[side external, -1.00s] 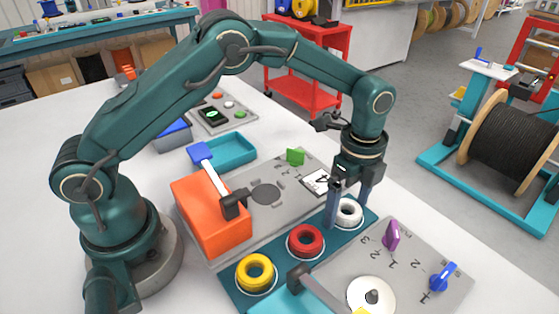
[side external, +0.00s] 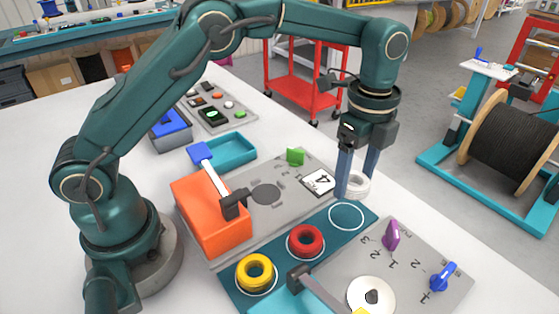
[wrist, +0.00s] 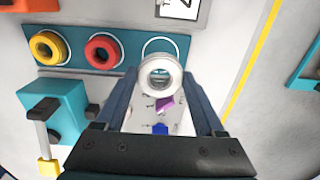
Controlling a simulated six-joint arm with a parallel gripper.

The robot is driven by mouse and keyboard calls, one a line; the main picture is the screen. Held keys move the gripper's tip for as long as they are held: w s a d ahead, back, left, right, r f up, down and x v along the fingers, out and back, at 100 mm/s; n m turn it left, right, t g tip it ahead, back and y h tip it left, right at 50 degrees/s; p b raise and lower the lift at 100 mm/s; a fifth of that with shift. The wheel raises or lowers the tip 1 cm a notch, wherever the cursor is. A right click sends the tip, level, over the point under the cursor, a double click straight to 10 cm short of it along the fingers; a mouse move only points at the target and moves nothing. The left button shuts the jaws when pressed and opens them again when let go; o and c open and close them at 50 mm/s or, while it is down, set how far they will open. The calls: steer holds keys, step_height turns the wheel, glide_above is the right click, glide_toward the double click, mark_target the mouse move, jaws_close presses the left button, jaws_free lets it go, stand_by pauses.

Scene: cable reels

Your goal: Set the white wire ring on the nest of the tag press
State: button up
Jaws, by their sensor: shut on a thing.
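The white wire ring (side external: 357,190) is held between the fingers of my gripper (side external: 356,184), above the teal mat. In the wrist view the ring (wrist: 160,63) sits between both fingertips, its hole facing the camera. A grey plate (side external: 296,178) carries an orange block (side external: 212,222) with a blue-handled lever and a flat dark round spot (side external: 265,194), which is bare. This looks like the tag press and its nest, though no label confirms it. My gripper is to the right of that spot in the side view.
The teal mat (side external: 330,238) has an empty white circle (side external: 347,216), a red ring (side external: 305,241) and a yellow ring (side external: 256,272). A second grey plate (side external: 425,262) has purple and blue knobs.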

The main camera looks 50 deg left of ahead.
steer(key=shift+r, duration=0.2)
steer(key=s+a+n, duration=0.2)
steer(key=s+a, duration=0.1)
steer(key=a, duration=0.1)
steer(key=s+a+n, duration=0.1)
steer(key=s+a, duration=0.2)
steer(key=a, duration=0.1)
steer(key=s+a+n, duration=0.2)
steer(key=s+a, duration=0.1)
steer(key=a, duration=0.1)
steer(key=shift+a+f+n, duration=0.3)
steer(key=shift+f, duration=0.1)
steer(key=shift+a+f, duration=0.2)
steer(key=shift+f, duration=0.85)
steer(key=shift+a+f, duration=0.2)
steer(key=shift+f, duration=0.8)
